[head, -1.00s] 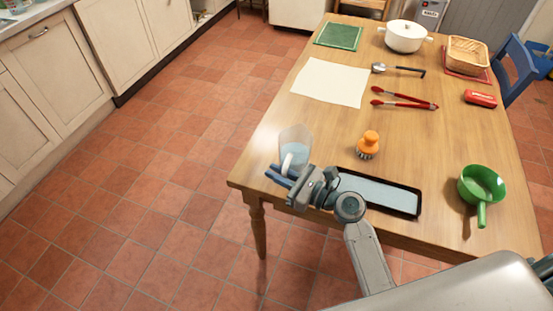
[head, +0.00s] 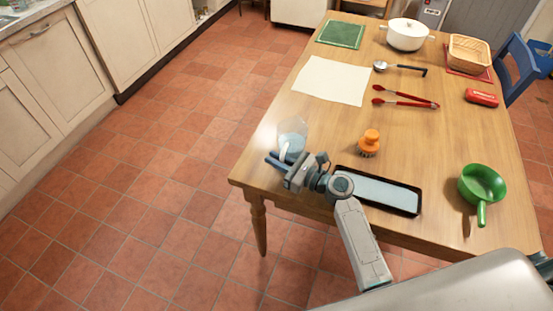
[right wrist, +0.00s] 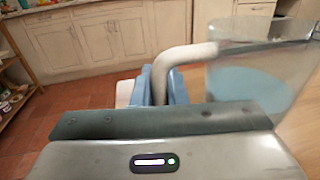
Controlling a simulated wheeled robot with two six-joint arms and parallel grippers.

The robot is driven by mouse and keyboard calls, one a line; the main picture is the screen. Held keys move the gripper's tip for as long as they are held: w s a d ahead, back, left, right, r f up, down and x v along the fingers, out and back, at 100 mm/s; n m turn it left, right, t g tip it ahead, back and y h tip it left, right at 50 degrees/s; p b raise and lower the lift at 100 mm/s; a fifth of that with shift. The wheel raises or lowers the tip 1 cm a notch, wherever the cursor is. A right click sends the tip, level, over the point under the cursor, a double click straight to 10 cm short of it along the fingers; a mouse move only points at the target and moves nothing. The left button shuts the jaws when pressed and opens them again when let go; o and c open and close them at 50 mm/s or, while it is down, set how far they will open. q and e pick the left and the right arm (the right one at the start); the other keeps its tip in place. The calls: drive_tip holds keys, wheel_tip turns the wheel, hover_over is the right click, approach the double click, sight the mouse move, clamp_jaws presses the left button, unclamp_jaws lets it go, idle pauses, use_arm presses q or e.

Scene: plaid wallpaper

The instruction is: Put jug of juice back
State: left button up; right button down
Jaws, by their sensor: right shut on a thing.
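The jug (head: 293,132) is clear, with a pale blue lower part and a white handle. It is at the near left corner of the table (head: 330,130) in the head view. My right gripper (head: 279,160) is shut on its handle from the near side. In the right wrist view the blue fingers (right wrist: 165,86) close around the lower end of the white handle (right wrist: 178,56), and the clear body of the jug (right wrist: 258,78) is at the right. The jug looks upright. I cannot tell whether its base touches the table. My left gripper is not in view.
An orange brush (head: 368,142), a black-rimmed tray (head: 418,206) and a green pan (head: 482,183) are near the jug. A cream mat (head: 330,81), red tongs (head: 405,97), a ladle (head: 402,69), a white pot (head: 405,36) and a basket (head: 468,52) lie further back.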

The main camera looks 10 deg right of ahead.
drive_tip(key=c, duration=1.5)
unclamp_jaws()
drive_tip(key=shift+o, duration=0.2)
